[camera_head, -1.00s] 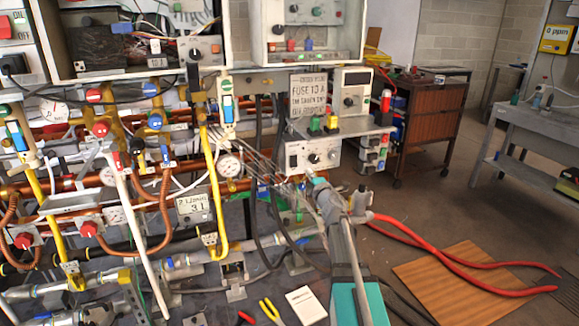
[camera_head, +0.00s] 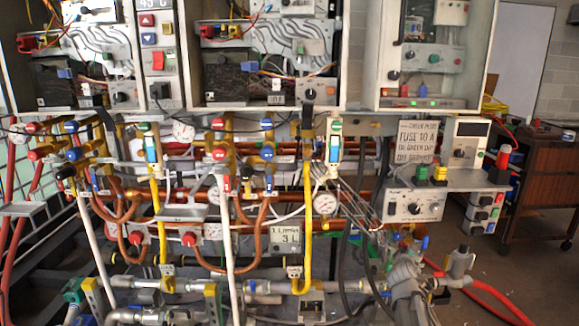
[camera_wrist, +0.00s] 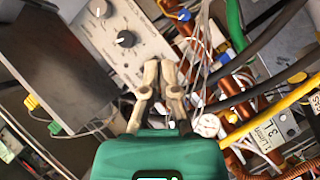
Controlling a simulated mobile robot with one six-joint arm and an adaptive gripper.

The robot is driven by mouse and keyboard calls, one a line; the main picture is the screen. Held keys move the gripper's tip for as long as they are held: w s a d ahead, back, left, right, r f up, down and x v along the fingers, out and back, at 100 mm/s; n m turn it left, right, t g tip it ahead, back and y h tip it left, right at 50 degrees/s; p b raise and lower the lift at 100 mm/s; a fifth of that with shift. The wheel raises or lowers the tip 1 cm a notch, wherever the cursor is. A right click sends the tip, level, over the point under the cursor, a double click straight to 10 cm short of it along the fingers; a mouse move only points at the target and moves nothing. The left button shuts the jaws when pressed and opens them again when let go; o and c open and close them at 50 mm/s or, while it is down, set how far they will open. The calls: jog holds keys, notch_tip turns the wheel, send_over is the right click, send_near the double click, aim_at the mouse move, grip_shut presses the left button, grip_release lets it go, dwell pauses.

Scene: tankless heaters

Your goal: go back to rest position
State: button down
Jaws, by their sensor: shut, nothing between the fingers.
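My gripper (camera_wrist: 160,68) shows in the wrist view, with two beige fingers rising from a green body. The fingertips are together and nothing is between them. In the head view, the fingers cannot be made out clearly among the grey parts at the lower right.
Copper pipes, yellow levers and hoses crowd the heater rig. A knobbed control box (camera_head: 413,207) and a flow display (camera_head: 286,238) face me. A red hose (camera_head: 490,298) lies on the right. A brown cabinet (camera_head: 541,185) stands behind; some floor near it is clear.

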jog(key=s+a+f+m+g+y, duration=0.35)
jog(key=s+a+f+g, duration=0.35)
jog(key=s+a, duration=0.4)
jog(key=s+a+f+m+g+y, duration=0.2)
jog(key=s+a+f+g+y, duration=0.3)
jog(key=s+a, duration=0.6)
notch_tip(320, 180, up, 23)
jog(key=s+d+g+h+p, duration=0.1)
jog(key=p, duration=2.3)
jog(key=shift+d+p, duration=0.15)
jog(key=shift+p, duration=0.2)
